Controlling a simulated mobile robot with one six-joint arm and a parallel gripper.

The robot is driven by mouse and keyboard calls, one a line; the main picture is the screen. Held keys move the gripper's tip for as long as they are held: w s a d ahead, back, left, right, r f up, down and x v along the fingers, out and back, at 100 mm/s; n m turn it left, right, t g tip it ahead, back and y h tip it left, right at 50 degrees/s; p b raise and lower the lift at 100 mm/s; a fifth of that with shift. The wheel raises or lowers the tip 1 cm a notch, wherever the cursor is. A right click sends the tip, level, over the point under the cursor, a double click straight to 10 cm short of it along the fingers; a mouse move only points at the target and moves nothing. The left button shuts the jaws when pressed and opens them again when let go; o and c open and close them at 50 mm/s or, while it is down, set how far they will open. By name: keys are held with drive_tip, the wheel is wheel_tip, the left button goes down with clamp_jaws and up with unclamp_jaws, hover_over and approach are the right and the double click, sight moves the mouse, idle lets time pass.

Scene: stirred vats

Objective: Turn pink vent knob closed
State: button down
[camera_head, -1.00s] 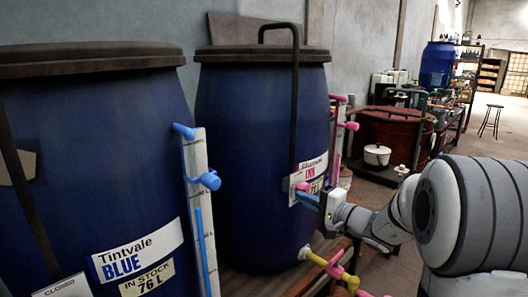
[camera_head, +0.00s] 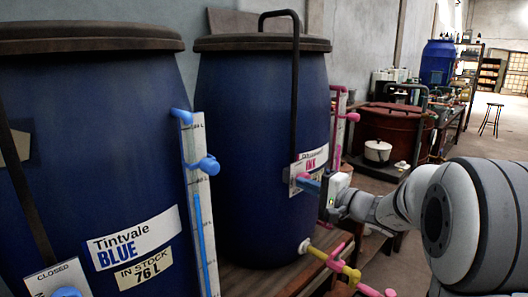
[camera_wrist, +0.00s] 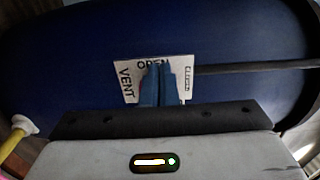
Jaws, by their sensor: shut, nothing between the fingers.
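The vent plate (camera_wrist: 126,72) is a white label on the dark blue vat (camera_head: 262,120). It reads VENT and OPEN in the wrist view, with a smaller word at its right end. In the head view a little pink of the vent knob (camera_head: 303,177) shows at the plate, beside my fingertips. My gripper (camera_head: 304,182) is shut, its blue fingers close against the plate front. In the wrist view the fingers (camera_wrist: 158,70) cover the middle of the plate and hide the knob, so its pointing direction and any contact cannot be told.
A black bent pipe (camera_head: 295,90) runs down the vat just above the plate. A pink sight gauge (camera_head: 340,120) stands at its right, and a yellow pipe with a pink tap (camera_head: 338,258) juts out below. The Tintvale Blue vat (camera_head: 90,150) stands at left.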

drive_tip(key=shift+r+b, duration=0.3)
drive_tip(key=shift+b, duration=0.3)
idle(0.3)
drive_tip(key=shift+a+b, duration=0.1)
drive_tip(key=shift+b, duration=0.35)
drive_tip(key=b+v, duration=0.2)
drive_tip(key=v, duration=0.4)
drive_tip(key=shift+s+r, duration=0.2)
drive_tip(key=shift+w+r+p, duration=0.1)
drive_tip(key=shift+p, duration=0.35)
